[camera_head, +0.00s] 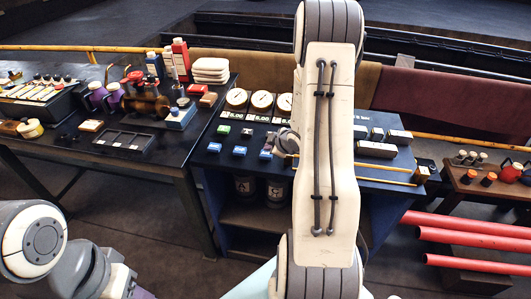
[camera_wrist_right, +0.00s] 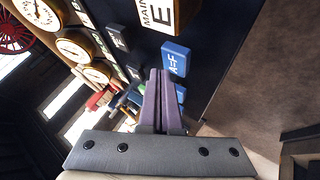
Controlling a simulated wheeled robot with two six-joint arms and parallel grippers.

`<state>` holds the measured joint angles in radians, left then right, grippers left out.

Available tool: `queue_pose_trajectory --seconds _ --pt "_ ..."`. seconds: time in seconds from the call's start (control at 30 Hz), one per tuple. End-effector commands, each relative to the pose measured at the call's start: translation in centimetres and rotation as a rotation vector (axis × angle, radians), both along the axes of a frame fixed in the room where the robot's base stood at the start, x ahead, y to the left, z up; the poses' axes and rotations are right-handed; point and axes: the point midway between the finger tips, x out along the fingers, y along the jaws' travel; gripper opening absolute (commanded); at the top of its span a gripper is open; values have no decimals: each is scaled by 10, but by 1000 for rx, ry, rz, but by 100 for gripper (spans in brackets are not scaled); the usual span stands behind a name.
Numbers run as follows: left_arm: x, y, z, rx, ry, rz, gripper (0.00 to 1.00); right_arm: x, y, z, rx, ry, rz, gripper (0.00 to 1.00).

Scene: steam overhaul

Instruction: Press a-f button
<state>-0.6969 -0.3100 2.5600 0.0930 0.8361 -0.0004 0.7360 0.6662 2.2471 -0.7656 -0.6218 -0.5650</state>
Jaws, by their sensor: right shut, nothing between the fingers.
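The blue a-f button (camera_wrist_right: 175,60), lettered A=F, sits on the dark panel in the right wrist view, just beyond and to the right of my right fingertips. My right gripper (camera_wrist_right: 160,76) is shut and empty, its purple fingers pressed together. I cannot tell whether the tips touch the button. Only a purple bit of my left gripper (camera_head: 142,293) shows at the bottom left edge.
Blue buttons (camera_head: 240,151) and a green one (camera_head: 223,130) line the console, below round gauges (camera_head: 237,98). In the wrist view a MAIN label plate (camera_wrist_right: 160,14) is above the a-f button. A cluttered dark table (camera_head: 175,155) stands left; red pipes (camera_head: 470,238) lie right.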

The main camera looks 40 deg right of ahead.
Motion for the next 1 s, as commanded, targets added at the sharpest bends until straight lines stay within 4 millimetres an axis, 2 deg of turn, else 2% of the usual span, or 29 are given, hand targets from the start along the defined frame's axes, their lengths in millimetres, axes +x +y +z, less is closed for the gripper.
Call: queue_pose_trajectory --seconds 1.0 --pt "0 0 -9 0 0 0 50 0 0 -9 0 0 0 0"
